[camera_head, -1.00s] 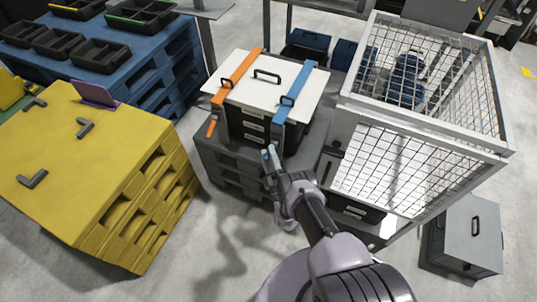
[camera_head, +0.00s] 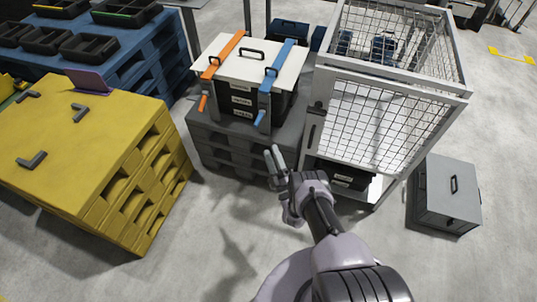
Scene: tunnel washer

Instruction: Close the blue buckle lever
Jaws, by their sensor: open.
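The blue buckle lever (camera_head: 260,118) sticks out at the lower front end of the blue strap (camera_head: 280,62). The strap runs over a white lid (camera_head: 243,70) on a stack of black crates (camera_head: 242,100). An orange strap (camera_head: 223,52) runs beside it on the left, with its own orange lever (camera_head: 203,102) sticking out at the front. My gripper (camera_head: 273,158) is open and empty. In the picture it lies below and slightly right of the blue lever, apart from it.
The crates stand on a grey pallet (camera_head: 222,152). A wire mesh cage (camera_head: 385,110) stands close on the right. A yellow pallet stack (camera_head: 85,170) is on the left. A grey box (camera_head: 447,192) sits on the floor at right. Open floor lies in front.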

